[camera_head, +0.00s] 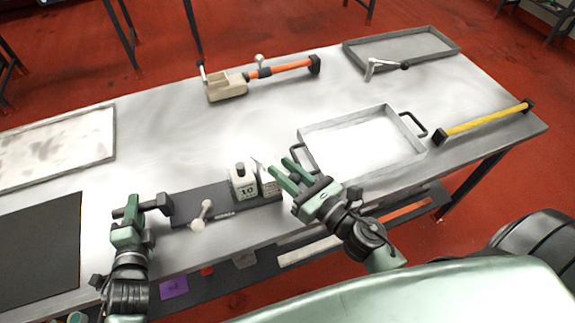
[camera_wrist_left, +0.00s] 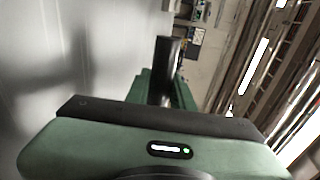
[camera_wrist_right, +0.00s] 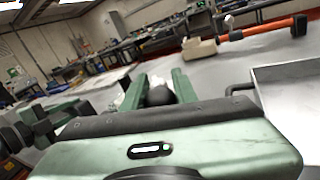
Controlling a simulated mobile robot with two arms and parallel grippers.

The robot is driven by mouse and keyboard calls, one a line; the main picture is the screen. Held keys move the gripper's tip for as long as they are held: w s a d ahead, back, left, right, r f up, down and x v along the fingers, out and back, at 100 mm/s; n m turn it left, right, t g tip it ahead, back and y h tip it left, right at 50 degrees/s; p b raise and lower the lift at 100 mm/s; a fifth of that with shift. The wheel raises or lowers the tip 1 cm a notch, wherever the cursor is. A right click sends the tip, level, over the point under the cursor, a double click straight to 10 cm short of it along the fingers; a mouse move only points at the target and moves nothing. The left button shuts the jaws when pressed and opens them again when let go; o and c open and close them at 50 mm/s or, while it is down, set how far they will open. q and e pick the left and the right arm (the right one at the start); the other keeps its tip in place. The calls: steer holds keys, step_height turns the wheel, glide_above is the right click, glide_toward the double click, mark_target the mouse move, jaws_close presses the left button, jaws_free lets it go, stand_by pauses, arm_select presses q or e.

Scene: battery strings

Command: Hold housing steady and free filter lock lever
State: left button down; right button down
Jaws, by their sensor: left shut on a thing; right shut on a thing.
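My left gripper (camera_head: 141,211) is at the near left edge of the table, shut on a dark cylindrical piece (camera_wrist_left: 168,68) that stands up between its fingers in the left wrist view. My right gripper (camera_head: 285,172) is over the table's front middle, beside white containers, one marked 10 (camera_head: 243,183). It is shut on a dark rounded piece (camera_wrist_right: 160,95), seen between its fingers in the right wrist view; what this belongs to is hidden. A beige housing-like block (camera_head: 226,88) with an orange bar lies at the back. I cannot tell which part is the filter lock lever.
A dark mat (camera_head: 190,214) holds a pale lever-like piece (camera_head: 202,215). A metal tray with black handles (camera_head: 391,111) is right of centre. A yellow bar (camera_head: 485,121) lies at the right edge, a shallow tray (camera_head: 447,41) behind. The table's middle is clear.

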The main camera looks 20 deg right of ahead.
steer(key=shift+s+a+m+t+h, duration=0.15)
steer(key=shift+a+m+t+h, duration=0.1)
steer(key=shift+m+h, duration=0.35)
steer(key=shift+s+a+m+t+h, duration=0.1)
steer(key=shift+a+m+t+h, duration=0.25)
steer(key=shift+h, duration=0.45)
steer(key=shift+d+f, duration=0.1)
steer(key=c, duration=1.1)
jaws_free()
steer(key=v, duration=0.7)
steer(key=shift+s, duration=0.4)
